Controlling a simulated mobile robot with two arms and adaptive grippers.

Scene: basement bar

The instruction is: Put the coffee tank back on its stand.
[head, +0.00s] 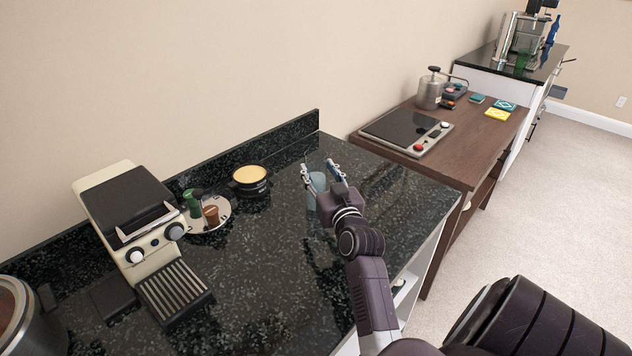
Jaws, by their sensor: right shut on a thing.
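My right gripper (322,173) is over the right part of the black speckled counter. It is shut on a pale blue translucent vessel (317,184), which may be the coffee tank. The gripper hides part of it, and I cannot tell whether its bottom touches the counter. A cream coffee machine (134,255) with a black top and a drip grille stands at the left. A flat black block (113,299) lies beside it and may be the stand; I cannot be sure. My left gripper is out of view.
A round tray (222,222) with a green and a brown item and a black-rimmed yellow bowl (250,181) stand near the wall. A steel container (14,312) is cut off at lower left. The front middle of the counter is clear. A wooden table (470,138) with a hotplate (405,131) stands beyond.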

